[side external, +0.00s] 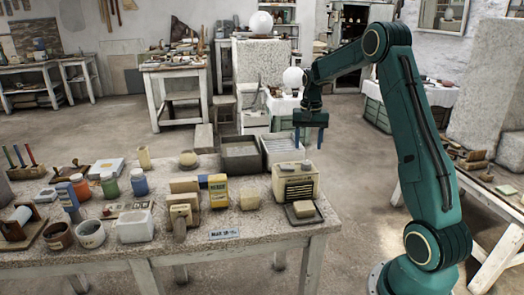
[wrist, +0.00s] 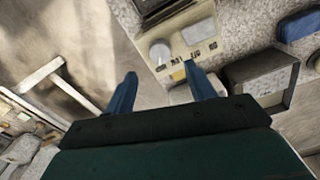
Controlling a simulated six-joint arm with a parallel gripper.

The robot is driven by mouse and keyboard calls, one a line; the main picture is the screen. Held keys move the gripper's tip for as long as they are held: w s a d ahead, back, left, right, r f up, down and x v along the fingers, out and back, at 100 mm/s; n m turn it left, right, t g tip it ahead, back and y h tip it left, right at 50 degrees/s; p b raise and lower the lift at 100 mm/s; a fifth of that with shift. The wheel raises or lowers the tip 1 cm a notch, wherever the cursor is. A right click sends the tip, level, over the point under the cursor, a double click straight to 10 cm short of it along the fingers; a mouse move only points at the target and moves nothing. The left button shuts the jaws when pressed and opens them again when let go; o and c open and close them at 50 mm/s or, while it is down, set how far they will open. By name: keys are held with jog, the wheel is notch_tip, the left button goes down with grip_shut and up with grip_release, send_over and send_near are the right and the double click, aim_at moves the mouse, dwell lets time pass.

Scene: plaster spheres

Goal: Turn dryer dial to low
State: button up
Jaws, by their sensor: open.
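The dryer is a small cream box (side external: 296,182) with a dark slatted front, near the right end of the plaster-covered table in the side view. In the wrist view the dryer (wrist: 205,22) shows at the top centre, with a round pale dial (wrist: 159,53) on its face. Small dark marks sit beside the dial, too small to read. My gripper (side external: 309,143) is open and empty, its blue fingers pointing down above and slightly right of the dryer. In the wrist view the gripper (wrist: 160,76) shows its fingers spread, with the dial just beyond and between them, apart from both.
A yellow box (side external: 218,190) stands left. Paint jars (side external: 139,182) crowd the left side. Air above the dryer is clear.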

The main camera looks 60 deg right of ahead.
aim_at(307, 162)
jog(key=shift+f, duration=3.5)
jog(key=c, duration=1)
